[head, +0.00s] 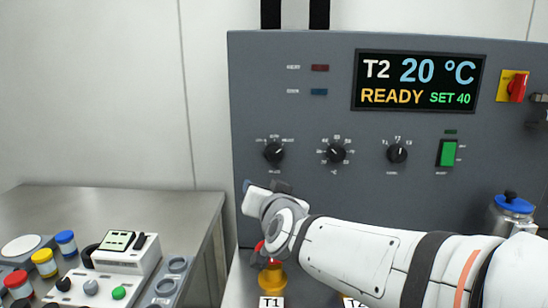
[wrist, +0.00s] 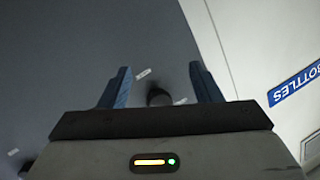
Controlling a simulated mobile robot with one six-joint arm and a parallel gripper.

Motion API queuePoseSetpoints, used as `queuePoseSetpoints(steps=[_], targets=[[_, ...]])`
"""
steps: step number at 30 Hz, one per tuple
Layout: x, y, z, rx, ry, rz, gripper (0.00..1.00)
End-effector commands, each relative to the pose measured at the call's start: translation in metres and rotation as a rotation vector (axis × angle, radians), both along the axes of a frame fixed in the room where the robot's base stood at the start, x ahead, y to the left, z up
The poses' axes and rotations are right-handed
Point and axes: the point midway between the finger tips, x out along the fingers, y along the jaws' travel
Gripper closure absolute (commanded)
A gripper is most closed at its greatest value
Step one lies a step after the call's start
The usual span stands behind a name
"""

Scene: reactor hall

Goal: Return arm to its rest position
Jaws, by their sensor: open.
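My arm reaches in from the lower right of the head view, and my gripper (head: 280,187) is in front of the lower left of the grey control panel (head: 300,215), below the left knob (head: 274,152). In the wrist view my gripper (wrist: 160,82) has its two blue fingers apart, with the grey panel face (wrist: 90,40) beyond. A dark knob-like shape (wrist: 158,96) shows between the fingers, blurred. I cannot tell whether the fingers touch it; nothing is seen gripped.
The panel display (head: 418,82) reads T2, 20 °C, READY, SET 40. A green switch (head: 447,153) and red rotary switch (head: 517,88) are at right. A yellow-based item (head: 272,277) stands below my wrist. The left bench (head: 120,205) holds capped containers and a small device (head: 118,255).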

Motion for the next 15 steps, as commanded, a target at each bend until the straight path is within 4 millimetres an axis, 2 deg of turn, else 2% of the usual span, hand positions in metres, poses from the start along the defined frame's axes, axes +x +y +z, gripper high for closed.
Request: queuePoseSetpoints(steps=[2, 5, 9, 15], targets=[[-0.013, -0.017, -0.01, -0.071, 0.119, 0.048, 0.42], [-0.037, -0.04, -0.037, -0.161, 0.291, 0.099, 0.42], [-0.085, -0.082, -0.073, -0.28, 0.563, 0.129, 0.42], [-0.161, -0.141, -0.105, -0.402, 0.917, 0.108, 0.42]])
